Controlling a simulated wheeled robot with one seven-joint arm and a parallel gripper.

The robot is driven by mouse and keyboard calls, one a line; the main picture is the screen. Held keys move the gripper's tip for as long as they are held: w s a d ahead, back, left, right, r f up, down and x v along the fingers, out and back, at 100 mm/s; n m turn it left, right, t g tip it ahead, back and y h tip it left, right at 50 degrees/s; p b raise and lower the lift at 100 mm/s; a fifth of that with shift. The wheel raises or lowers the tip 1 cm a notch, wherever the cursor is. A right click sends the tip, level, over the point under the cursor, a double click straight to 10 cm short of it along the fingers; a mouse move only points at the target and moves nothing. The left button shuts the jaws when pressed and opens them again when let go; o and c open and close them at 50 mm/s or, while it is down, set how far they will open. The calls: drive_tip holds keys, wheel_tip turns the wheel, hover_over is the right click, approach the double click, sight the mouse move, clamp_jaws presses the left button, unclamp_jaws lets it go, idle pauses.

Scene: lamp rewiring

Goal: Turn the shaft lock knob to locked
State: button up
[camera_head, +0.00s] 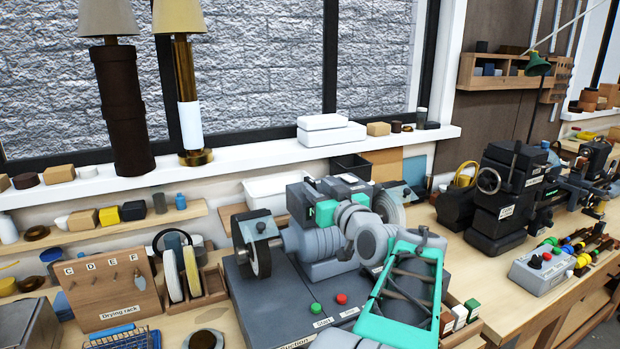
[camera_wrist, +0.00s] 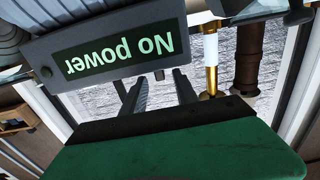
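The grey bench machine (camera_head: 325,240), with a wheel at each end of its shaft, stands on a dark base in the head view. Its "No power" display shows upside down and close in the wrist view (camera_wrist: 115,52). I cannot make out the shaft lock knob for certain in either view. My gripper (camera_wrist: 159,90) shows two dark fingers standing apart, with window visible between them; their tips are partly hidden behind the display panel. In the head view my gripper's hand is over the machine, and its fingers are hidden.
A green button (camera_head: 316,307) and a red button (camera_head: 342,299) sit on the base. A drying rack (camera_head: 112,292) stands at the left. A brown lamp (camera_head: 122,110) and a brass lamp (camera_head: 188,100) stand on the sill behind. A grey control box (camera_head: 540,270) is at the right.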

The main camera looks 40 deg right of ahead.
sight(313, 185)
drive_tip(key=x, duration=0.3)
drive_tip(key=shift+w+d+p, duration=0.1)
drive_tip(key=shift+w+p, duration=0.05)
drive_tip(key=shift+p, duration=0.2)
drive_tip(key=shift+c, duration=0.2)
clamp_jaws()
